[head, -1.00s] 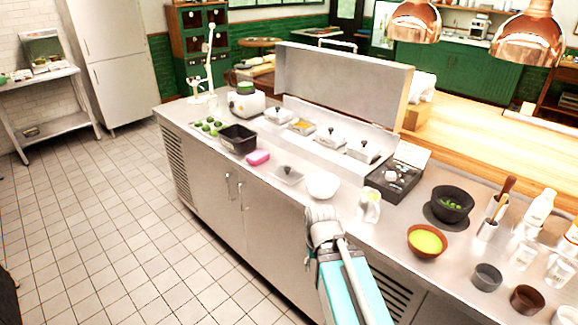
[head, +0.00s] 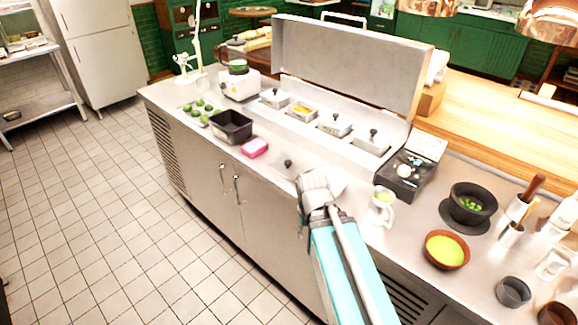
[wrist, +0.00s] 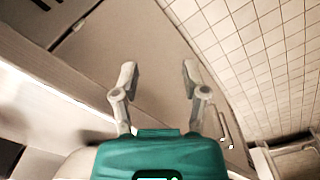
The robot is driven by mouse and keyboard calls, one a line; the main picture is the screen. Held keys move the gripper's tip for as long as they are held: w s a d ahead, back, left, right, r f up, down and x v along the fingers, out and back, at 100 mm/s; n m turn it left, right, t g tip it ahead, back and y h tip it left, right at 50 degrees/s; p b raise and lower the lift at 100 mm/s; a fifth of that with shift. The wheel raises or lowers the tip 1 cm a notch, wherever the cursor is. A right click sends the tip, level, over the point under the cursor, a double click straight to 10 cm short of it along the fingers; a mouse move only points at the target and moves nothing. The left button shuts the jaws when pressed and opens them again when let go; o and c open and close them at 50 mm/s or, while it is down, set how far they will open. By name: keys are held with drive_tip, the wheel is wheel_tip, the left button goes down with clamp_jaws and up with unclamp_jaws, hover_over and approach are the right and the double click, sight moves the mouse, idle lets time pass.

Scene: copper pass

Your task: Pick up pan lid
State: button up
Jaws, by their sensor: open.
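A flat metal pan lid with a dark knob (head: 288,164) lies on the near side of the steel counter in the head view. My wrist partly covers it on its right side. My arm reaches up from the bottom edge to just right of the lid, and its fingers are hidden there. In the wrist view my gripper (wrist: 158,82) is open, with nothing between its two fingers. The steel cabinet front lies beyond them. I cannot tell for sure whether the lid is in the wrist view.
A pink sponge (head: 254,148) and black bin (head: 231,127) stand left of the lid. A white jug (head: 382,209) and black scale (head: 408,172) stand right. A white bowl is mostly hidden behind my wrist.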

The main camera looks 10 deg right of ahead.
sight(287, 161)
drive_tip(key=o, duration=0.3)
drive_tip(key=shift+w+r, duration=0.1)
drive_tip(key=w+r+m+p, duration=0.3)
drive_tip(key=w, duration=0.2)
drive_tip(key=w+r+m+p, duration=0.3)
drive_tip(key=w, duration=0.2)
drive_tip(key=w+r+m+p, duration=0.3)
drive_tip(key=w+p, duration=0.1)
drive_tip(key=w, duration=0.1)
drive_tip(key=shift+w+a+r+m, duration=0.25)
drive_tip(key=shift+a+r+m, duration=0.05)
drive_tip(key=shift+a+m, duration=0.1)
drive_tip(key=w+r+m+p, duration=0.3)
drive_tip(key=w+r+m, duration=0.1)
drive_tip(key=w, duration=0.3)
drive_tip(key=w+r+m+p, duration=0.3)
drive_tip(key=w+m+p, duration=0.1)
drive_tip(key=w+m, duration=0.2)
drive_tip(key=shift+w+r+p, duration=0.3)
drive_tip(key=shift+w+r, duration=0.05)
drive_tip(key=shift+w, duration=0.05)
drive_tip(key=shift+f, duration=0.15)
wheel_tip(287, 161, down, 8)
drive_tip(key=b, duration=0.8)
drive_tip(key=shift+f+b, duration=0.15)
drive_tip(key=shift+b, duration=0.2)
drive_tip(key=shift+f, duration=0.1)
